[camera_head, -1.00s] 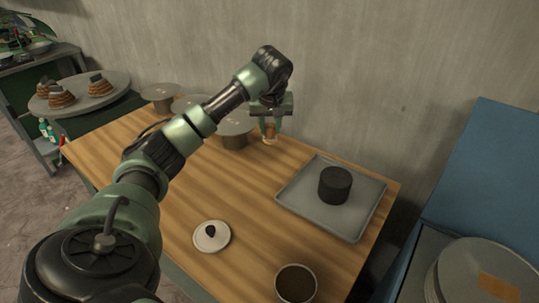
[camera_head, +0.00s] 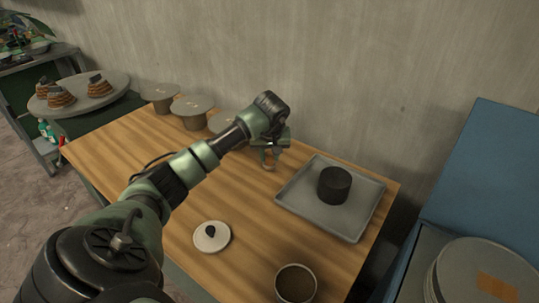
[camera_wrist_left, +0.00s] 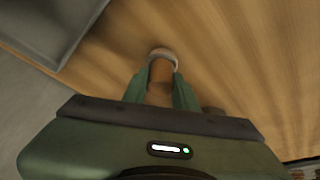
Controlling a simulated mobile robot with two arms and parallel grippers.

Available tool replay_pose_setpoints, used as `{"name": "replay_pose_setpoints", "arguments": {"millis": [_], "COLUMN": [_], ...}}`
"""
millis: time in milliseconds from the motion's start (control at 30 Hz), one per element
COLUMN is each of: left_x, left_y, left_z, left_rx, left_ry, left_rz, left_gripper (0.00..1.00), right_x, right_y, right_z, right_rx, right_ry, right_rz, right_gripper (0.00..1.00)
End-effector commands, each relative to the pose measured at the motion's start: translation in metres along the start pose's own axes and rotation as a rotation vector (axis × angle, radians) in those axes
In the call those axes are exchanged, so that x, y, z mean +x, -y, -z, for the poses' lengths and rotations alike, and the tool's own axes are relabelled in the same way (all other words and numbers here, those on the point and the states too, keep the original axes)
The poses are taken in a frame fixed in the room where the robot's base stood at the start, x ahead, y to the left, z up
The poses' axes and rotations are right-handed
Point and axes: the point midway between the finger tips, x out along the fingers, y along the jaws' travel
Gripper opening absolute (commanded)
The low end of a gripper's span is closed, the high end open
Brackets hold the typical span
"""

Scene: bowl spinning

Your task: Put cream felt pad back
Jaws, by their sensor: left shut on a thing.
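My left gripper (camera_head: 269,157) is shut on a small brown-handled piece with a cream rounded end, which looks like the cream felt pad (camera_wrist_left: 162,54). In the left wrist view the piece sticks out between the two green fingers (camera_wrist_left: 160,88), cream end outward. In the head view the pad (camera_head: 268,167) shows only small below the fingers, low over the wooden table, left of the grey tray. I cannot tell whether it touches the wood. My right gripper is not in view.
The grey tray (camera_head: 305,195) holds a dark round block (camera_head: 334,185). A cream disc (camera_head: 222,243) with a black knob and a dark-filled cup (camera_head: 296,284) stand nearer. Several grey round stands (camera_head: 160,92) line the back left. Bare wood (camera_head: 255,205) lies between.

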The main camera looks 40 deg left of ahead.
Motion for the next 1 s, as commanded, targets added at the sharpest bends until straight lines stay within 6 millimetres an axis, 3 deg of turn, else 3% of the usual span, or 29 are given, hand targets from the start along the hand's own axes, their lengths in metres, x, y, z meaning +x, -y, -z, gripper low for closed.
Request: {"name": "replay_pose_setpoints", "arguments": {"millis": [67,100,167,200,467,633,1000], "left_x": [0.003,0.003,0.003,0.003,0.002,-0.009,-0.086], "left_y": [0.0,0.0,0.0,0.0,0.0,0.0,0.0], "left_z": [-0.001,-0.001,-0.001,-0.001,-0.001,0.001,0.002], "left_rx": [0.0,0.0,0.0,0.0,0.0,0.0,0.0], "left_ry": [-0.001,0.0,0.0,0.0,0.0,-0.002,-0.004], "left_rz": [0.001,0.001,0.001,0.001,0.0,-0.001,-0.002], "left_gripper": [0.0,0.31,0.47,0.5,0.5,0.5,0.5], "right_x": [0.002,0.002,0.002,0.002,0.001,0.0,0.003], "right_y": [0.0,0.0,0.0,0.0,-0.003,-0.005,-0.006], "right_z": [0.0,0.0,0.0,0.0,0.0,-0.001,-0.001], "right_rx": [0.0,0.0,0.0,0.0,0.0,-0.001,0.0], "right_ry": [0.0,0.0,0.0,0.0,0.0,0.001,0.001], "right_rz": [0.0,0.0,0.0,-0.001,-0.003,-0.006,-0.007], "right_gripper": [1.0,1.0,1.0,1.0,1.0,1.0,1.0]}}
